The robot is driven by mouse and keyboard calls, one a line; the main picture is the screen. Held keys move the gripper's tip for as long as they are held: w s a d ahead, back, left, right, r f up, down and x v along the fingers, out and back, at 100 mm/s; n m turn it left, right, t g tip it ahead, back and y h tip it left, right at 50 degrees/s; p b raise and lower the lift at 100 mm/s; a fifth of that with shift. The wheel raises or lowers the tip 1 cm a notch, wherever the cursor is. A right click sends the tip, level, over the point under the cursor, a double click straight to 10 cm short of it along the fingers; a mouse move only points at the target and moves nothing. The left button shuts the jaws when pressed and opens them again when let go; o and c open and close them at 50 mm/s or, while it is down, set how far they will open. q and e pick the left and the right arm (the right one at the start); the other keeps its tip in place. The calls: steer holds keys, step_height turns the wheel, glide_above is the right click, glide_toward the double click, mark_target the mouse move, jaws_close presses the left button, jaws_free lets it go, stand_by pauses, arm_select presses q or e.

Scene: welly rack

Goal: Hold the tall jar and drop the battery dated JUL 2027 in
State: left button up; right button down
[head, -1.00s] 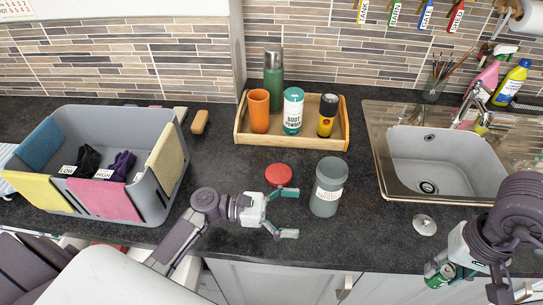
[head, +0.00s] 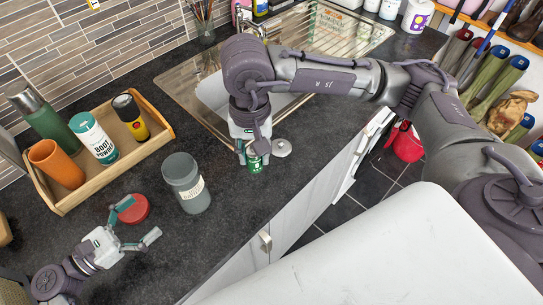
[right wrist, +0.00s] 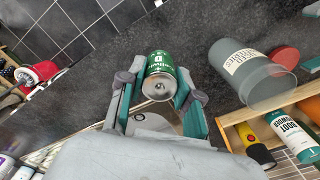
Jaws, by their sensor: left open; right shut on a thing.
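The tall jar (head: 187,187) is dark grey glass with a pale label, upright on the counter; it also shows in the right wrist view (right wrist: 248,72). Its mouth looks open. My left gripper (head: 138,221) is open and empty, left of the jar and apart from it. My right gripper (head: 254,156) is shut on a green battery (head: 255,166), to the right of the jar. The right wrist view shows the battery (right wrist: 160,72) between the fingers, one metal end facing the camera. Its date cannot be read.
A red lid (head: 134,209) lies by my left fingers. A metal lid (head: 281,148) lies beside my right gripper. A wooden tray (head: 157,107) holds a flask, an orange cup, boot powder and a yellow-black can. The sink (head: 190,88) is behind. Counter between jar and battery is clear.

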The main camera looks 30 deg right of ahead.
mark_target(186, 182)
arm_select(q)
steer(key=x, duration=1.2)
steer(key=shift+s+d, duration=0.1)
steer(key=shift+d, duration=0.05)
arm_select(e)
steer(key=w+a+r+m, duration=0.3)
steer(key=a+r+m, duration=0.2)
steer(key=m, duration=0.6)
steer(key=w+a+r+m, duration=0.4)
steer(key=a+m, duration=0.5)
steer(key=m, duration=0.3)
steer(key=shift+a+r+m, duration=0.3)
steer(key=shift+a+r, duration=0.1)
steer(key=shift+r, duration=0.5)
arm_select(q)
steer(key=c, duration=1.2)
steer(key=o, duration=0.5)
steer(key=c, duration=0.4)
arm_select(e)
steer(key=shift+f, duration=1.5)
